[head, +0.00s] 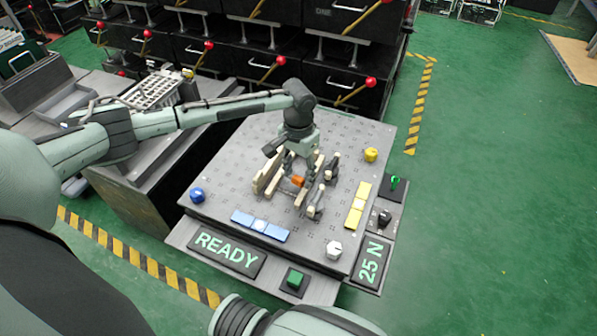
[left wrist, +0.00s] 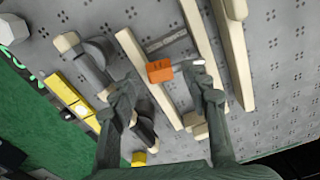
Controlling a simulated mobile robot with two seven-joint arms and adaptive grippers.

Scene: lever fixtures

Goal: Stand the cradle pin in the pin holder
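An orange block (left wrist: 160,71) with a thin grey rod and a pale tip lies among the cream bars in the left wrist view. It looks like the cradle pin, but I cannot be sure. It also shows as an orange spot (head: 298,181) in the head view. My left gripper (head: 299,170) points down over the cream bars. Its fingers (left wrist: 162,80) are spread, with the orange block between them in the wrist picture; I see no clear grip on it. I cannot tell which part is the pin holder. My right gripper is out of view.
Cream bars (left wrist: 149,79) and dark grey clamp-like parts (head: 316,204) crowd the gripper. The grey plate (head: 222,180) also carries a blue knob (head: 197,195), blue blocks (head: 260,226), yellow blocks (head: 357,205), a yellow knob (head: 371,154) and a white knob (head: 334,249). A READY sign (head: 226,250) fronts it.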

